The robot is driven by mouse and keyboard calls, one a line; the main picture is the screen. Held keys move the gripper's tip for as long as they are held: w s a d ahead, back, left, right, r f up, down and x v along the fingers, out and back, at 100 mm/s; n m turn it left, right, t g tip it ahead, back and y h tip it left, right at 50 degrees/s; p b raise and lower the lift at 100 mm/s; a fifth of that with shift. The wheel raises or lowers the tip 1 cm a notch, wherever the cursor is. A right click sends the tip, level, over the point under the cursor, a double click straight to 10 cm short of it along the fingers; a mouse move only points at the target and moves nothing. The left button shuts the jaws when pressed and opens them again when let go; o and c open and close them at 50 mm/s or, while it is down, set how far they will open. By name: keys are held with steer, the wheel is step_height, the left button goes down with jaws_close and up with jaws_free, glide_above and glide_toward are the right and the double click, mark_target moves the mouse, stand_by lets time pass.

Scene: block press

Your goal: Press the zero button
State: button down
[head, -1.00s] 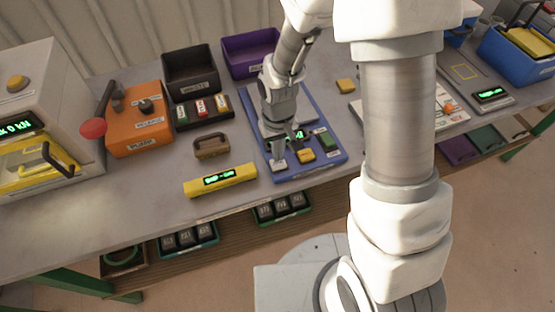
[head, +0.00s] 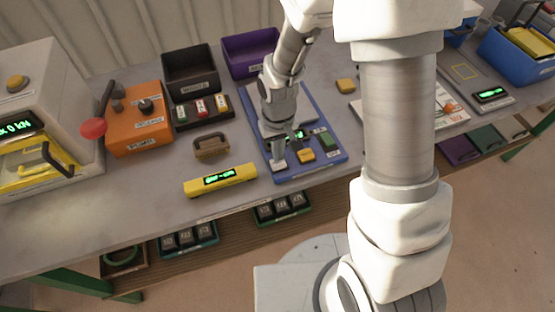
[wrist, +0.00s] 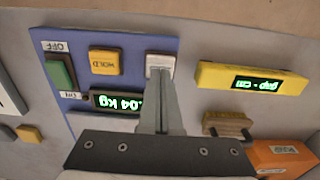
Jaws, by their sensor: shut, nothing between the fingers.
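The blue scale (head: 329,157) lies on the bench with its lit green display (wrist: 117,101), partly hidden by my fingers and reading "…04 kg" in the wrist view. A pale grey-white button (wrist: 160,61) sits at the scale's corner, beside a yellow HOLD button (wrist: 105,61) and a green button (wrist: 60,72) between OFF and ON labels. The label of the pale button is hidden. My gripper (head: 277,158) is shut and empty, its fingertips over the pale button, covering its lower part in the wrist view. I cannot tell whether it is pressed down.
A yellow bar with a green display (head: 220,180) and a brown-handled brush (head: 211,146) lie left of the scale. A yellow block (head: 346,86) lies behind right.

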steer(key=shift+f+b, duration=0.9)
steer(key=shift+f, duration=0.15)
steer(key=shift+r, duration=0.1)
step_height(320, 180, up, 6)
steer(key=p, duration=0.4)
steer(key=shift+f, duration=0.2)
stand_by(0.7)
steer(key=shift+r, duration=0.25)
steer(key=s+d+r+m+t, duration=0.1)
steer(key=s+d+r+t, duration=0.1)
steer(key=r, duration=0.6)
steer(key=s+d+r+m+t, duration=0.1)
steer(key=s+d+r, duration=0.4)
steer(key=r, duration=0.4)
steer(key=s+d+r+m+t, duration=0.1)
steer(key=s+d+r+t, duration=0.1)
steer(key=s+r, duration=0.3)
step_height(320, 180, up, 4)
steer(key=shift+s+d+r+t, duration=0.1)
steer(key=shift+s+d+t, duration=0.15)
steer(key=shift+d, duration=0.55)
